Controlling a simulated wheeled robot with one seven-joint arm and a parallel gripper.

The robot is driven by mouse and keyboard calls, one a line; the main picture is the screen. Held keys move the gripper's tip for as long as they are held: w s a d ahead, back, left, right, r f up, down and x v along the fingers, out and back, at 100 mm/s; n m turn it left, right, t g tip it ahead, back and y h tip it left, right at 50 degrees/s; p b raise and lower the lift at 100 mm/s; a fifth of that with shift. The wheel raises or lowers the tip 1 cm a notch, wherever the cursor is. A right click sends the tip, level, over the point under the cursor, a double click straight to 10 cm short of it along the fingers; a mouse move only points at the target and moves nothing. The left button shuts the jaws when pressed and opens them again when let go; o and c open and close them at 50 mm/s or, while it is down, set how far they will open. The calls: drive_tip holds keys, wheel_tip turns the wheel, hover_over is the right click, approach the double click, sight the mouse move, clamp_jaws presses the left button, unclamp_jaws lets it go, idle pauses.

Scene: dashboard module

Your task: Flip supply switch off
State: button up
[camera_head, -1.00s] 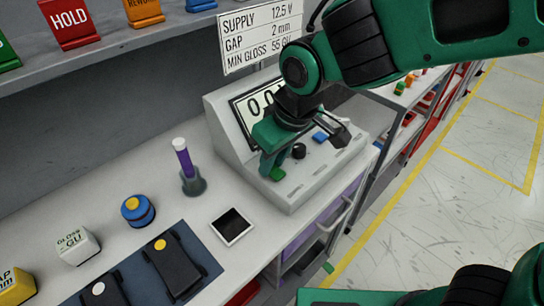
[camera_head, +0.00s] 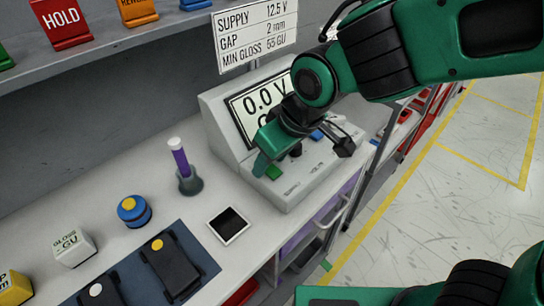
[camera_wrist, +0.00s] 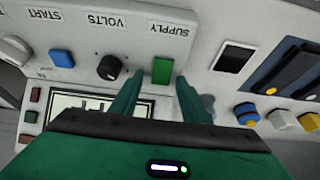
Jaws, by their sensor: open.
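The supply switch is a green rocker on the sloped front of a grey power unit (camera_head: 285,192). It shows in the head view (camera_head: 273,173) and in the wrist view (camera_wrist: 162,70), beside the label SUPPLY (camera_wrist: 168,30). My gripper (camera_wrist: 159,86) is open, its two green fingers apart on either side of the switch's near edge in the wrist view. Nothing is between them but the switch area; I cannot tell whether they touch it. In the head view my gripper (camera_head: 268,158) hangs over the panel. The display (camera_head: 262,98) reads 0.0 V, its lower line partly hidden.
A black knob (camera_wrist: 110,67) labelled VOLTS and a blue START button (camera_wrist: 62,58) sit beside the switch. A purple tube in a holder (camera_head: 189,182), a black-topped white pad (camera_head: 228,225) and a blue-yellow knob (camera_head: 134,211) stand on the bench left of the unit.

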drive_tip(key=v, duration=1)
drive_tip(key=shift+r, duration=0.3)
drive_tip(key=shift+d, duration=0.15)
